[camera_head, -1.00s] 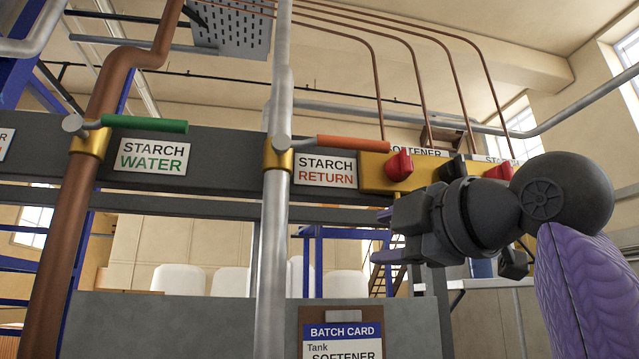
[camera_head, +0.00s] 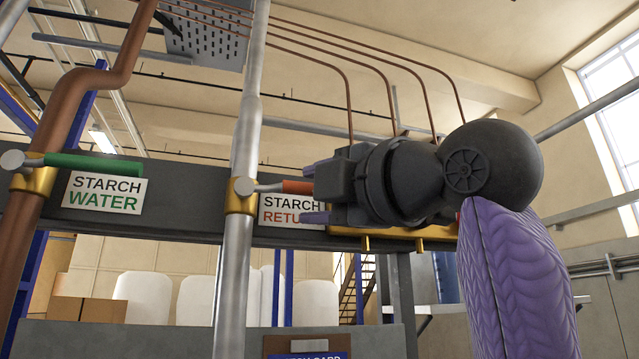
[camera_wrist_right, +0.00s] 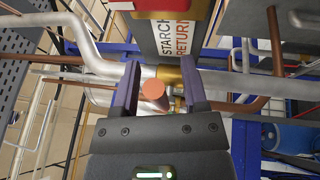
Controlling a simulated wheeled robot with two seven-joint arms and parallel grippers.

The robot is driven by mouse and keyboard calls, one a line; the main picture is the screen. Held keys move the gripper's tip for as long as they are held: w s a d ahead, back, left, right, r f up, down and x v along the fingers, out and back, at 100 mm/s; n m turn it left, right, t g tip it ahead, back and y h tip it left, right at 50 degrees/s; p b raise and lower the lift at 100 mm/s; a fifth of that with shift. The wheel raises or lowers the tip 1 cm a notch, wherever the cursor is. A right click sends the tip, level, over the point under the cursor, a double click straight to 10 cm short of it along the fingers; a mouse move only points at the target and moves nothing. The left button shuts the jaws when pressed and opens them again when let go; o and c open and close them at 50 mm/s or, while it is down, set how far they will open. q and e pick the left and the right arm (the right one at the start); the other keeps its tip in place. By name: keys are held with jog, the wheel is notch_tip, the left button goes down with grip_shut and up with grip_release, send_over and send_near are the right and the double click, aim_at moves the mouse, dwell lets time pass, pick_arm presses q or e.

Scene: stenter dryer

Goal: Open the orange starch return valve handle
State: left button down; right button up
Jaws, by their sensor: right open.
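The orange starch return valve handle (camera_head: 296,187) sticks out sideways to the right from its brass valve (camera_head: 240,196) on the grey vertical pipe. Its outer part is hidden by my right gripper (camera_head: 309,194). In the right wrist view the handle's round orange end (camera_wrist_right: 154,92) shows between the two purple fingers of that gripper (camera_wrist_right: 161,75). The fingers are open, one on each side of the handle; whether either touches it I cannot tell. The STARCH RETURN sign (camera_head: 285,211) is partly covered by the gripper. My left gripper is not in view.
The green starch water handle (camera_head: 95,164) and its STARCH WATER sign (camera_head: 103,193) are to the left, on the copper pipe (camera_head: 60,130). A yellow manifold (camera_head: 432,232) sits behind my right gripper. A grey beam (camera_head: 185,205) runs behind the valves.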

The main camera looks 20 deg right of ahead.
grip_shut()
dwell(1.3)
